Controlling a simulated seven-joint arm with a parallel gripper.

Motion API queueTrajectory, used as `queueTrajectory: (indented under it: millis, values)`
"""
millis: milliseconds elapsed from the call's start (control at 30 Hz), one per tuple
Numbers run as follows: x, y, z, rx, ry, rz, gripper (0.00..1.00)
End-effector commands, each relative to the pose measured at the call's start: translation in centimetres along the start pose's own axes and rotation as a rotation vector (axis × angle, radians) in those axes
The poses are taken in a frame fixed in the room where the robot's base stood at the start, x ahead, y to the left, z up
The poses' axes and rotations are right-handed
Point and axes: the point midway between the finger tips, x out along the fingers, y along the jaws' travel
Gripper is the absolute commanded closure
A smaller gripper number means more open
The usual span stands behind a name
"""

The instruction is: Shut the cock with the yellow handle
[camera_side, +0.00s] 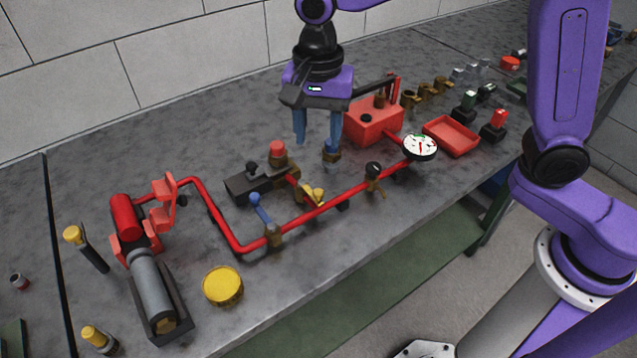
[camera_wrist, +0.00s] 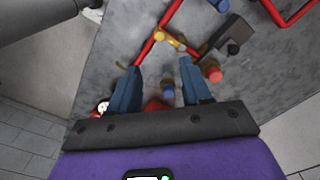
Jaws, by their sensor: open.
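The cock with the yellow handle (camera_side: 313,194) sits on a short red branch beside the long red pipe (camera_side: 330,203), near the middle of the bench. Its yellow handle also shows in the wrist view (camera_wrist: 168,39), beyond my fingertips. I cannot tell its exact angle to the branch. My gripper (camera_side: 318,138) is open and empty, with its blue fingers pointing down above the bench, behind the yellow handle in the side view. In the wrist view my gripper (camera_wrist: 159,70) has a clear gap between its fingers.
A blue-topped brass fitting (camera_side: 331,153) stands close below my right finger. A red-capped fitting (camera_side: 278,153), a blue-handled cock (camera_side: 262,212), a black-handled cock (camera_side: 374,178) and a white gauge (camera_side: 420,146) stand around. A red box (camera_side: 372,124) is behind. Bare bench lies at left-back.

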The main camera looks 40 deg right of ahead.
Motion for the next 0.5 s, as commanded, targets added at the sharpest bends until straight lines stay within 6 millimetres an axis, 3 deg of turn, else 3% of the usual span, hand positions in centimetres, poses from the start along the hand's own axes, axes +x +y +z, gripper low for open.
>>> queueTrajectory:
  millis: [500]
  values:
    - [9.7,0.1,0.0,-0.001,0.000,0.005,0.52]
